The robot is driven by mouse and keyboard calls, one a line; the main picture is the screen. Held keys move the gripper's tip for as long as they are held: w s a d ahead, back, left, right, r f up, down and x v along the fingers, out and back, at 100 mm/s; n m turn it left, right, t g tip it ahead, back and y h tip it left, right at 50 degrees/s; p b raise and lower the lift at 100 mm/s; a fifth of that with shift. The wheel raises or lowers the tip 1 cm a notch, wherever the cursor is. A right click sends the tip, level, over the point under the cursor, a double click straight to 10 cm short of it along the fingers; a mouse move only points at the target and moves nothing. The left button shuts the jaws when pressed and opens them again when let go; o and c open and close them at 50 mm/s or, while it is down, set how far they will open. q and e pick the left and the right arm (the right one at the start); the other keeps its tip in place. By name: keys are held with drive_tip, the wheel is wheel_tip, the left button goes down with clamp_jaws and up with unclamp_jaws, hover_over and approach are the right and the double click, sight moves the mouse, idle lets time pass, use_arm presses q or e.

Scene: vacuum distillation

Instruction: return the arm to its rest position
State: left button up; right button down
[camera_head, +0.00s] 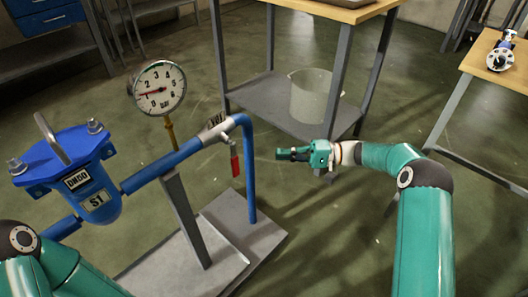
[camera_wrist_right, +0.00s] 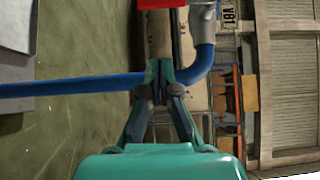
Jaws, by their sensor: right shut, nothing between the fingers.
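My right arm (camera_head: 424,220) comes up from the bottom right in the head view and bends left. Its gripper (camera_head: 282,154) points left, level with the red valve handle (camera_head: 235,162) and a gap away from it. In the right wrist view the gripper fingers (camera_wrist_right: 159,68) are shut with nothing between them. The red handle (camera_wrist_right: 160,4) shows at the top edge of that view, beyond the fingertips. My left arm (camera_head: 50,268) shows only at the bottom left of the head view; its gripper is out of frame.
The blue pipe (camera_head: 250,185) with valve VB1 (camera_head: 214,134) stands left of my right gripper, on a grey base plate (camera_head: 262,232). A gauge (camera_head: 159,88) and blue vessel (camera_head: 85,180) are further left. A wooden-topped table (camera_head: 350,12) stands behind, with a clear bucket (camera_head: 311,96) on its shelf.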

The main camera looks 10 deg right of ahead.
drive_tip(key=s+a+f+m+g+h, duration=0.2)
drive_tip(key=s+a+f+h, duration=0.15)
drive_tip(key=s+f, duration=0.45)
drive_tip(key=s+a+f+m+g+h, duration=0.1)
drive_tip(key=s+a+f+g+h, duration=0.2)
drive_tip(key=f, duration=0.9)
drive_tip(key=s+f+n+h, duration=0.1)
drive_tip(key=s+f+h, duration=0.3)
drive_tip(key=s, duration=0.4)
drive_tip(key=s+f+n+h, duration=0.1)
drive_tip(key=s+f+h, duration=0.25)
drive_tip(key=s, duration=0.45)
drive_tip(key=s+a+n+t, duration=0.1)
drive_tip(key=s+n+t, duration=0.1)
drive_tip(key=s, duration=0.2)
wheel_tip(320, 180, up, 39)
drive_tip(key=p, duration=3.9)
drive_tip(key=shift+w+f, duration=0.2)
drive_tip(key=shift+w, duration=0.15)
